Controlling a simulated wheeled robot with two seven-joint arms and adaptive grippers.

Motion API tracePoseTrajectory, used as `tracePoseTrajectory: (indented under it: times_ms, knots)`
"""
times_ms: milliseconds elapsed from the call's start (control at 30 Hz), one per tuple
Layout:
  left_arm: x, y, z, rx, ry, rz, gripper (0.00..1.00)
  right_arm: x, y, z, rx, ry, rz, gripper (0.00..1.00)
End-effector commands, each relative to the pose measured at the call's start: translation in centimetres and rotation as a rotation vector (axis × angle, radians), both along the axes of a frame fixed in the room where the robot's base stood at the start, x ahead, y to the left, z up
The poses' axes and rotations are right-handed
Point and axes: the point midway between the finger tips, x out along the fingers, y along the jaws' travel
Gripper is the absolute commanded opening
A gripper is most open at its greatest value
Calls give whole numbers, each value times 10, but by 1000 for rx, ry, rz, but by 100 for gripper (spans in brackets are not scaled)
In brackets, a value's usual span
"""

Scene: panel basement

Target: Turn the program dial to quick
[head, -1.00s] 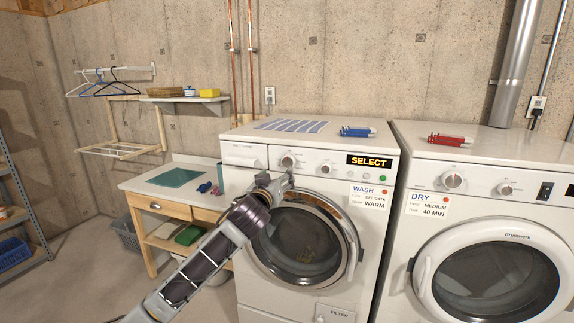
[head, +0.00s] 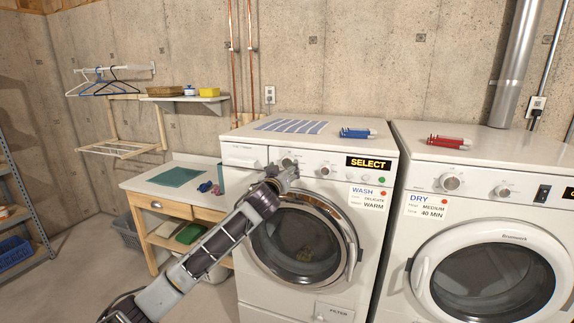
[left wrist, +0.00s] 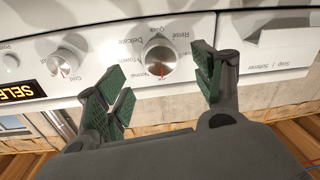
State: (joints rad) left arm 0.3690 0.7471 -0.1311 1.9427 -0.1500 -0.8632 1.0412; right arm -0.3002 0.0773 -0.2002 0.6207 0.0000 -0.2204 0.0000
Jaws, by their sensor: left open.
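The program dial (left wrist: 158,56) is a round silver-white knob on the washer's front panel. It appears upside down in the left wrist view, ringed by labels such as Quick, Rinse, Delicate and Normal. Its red pointer mark is on the picture's lower side, near Normal. My left gripper (left wrist: 162,80) is open, with one green-padded finger on either side of the dial, and I see no clear contact. In the head view my left gripper (head: 284,175) is at the washer panel and covers part of the dial (head: 288,161). My right gripper is not in view.
A second knob (left wrist: 66,63) and the lit SELECT display (head: 369,162) are beside the dial on the washer. The detergent drawer (left wrist: 286,38) is on its other side. The dryer (head: 480,166) stands to the right, and a small wooden table (head: 160,208) to the left.

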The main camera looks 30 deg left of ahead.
Motion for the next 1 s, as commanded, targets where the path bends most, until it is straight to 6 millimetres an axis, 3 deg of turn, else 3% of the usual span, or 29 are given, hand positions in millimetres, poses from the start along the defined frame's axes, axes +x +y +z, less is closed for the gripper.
tracePoseTrajectory:
  times_ms: [500,1000]
  knots:
    - [39,13,0,-2,2,0,68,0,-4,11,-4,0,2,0]
    - [45,15,0,0,1,0,68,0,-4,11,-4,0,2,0]
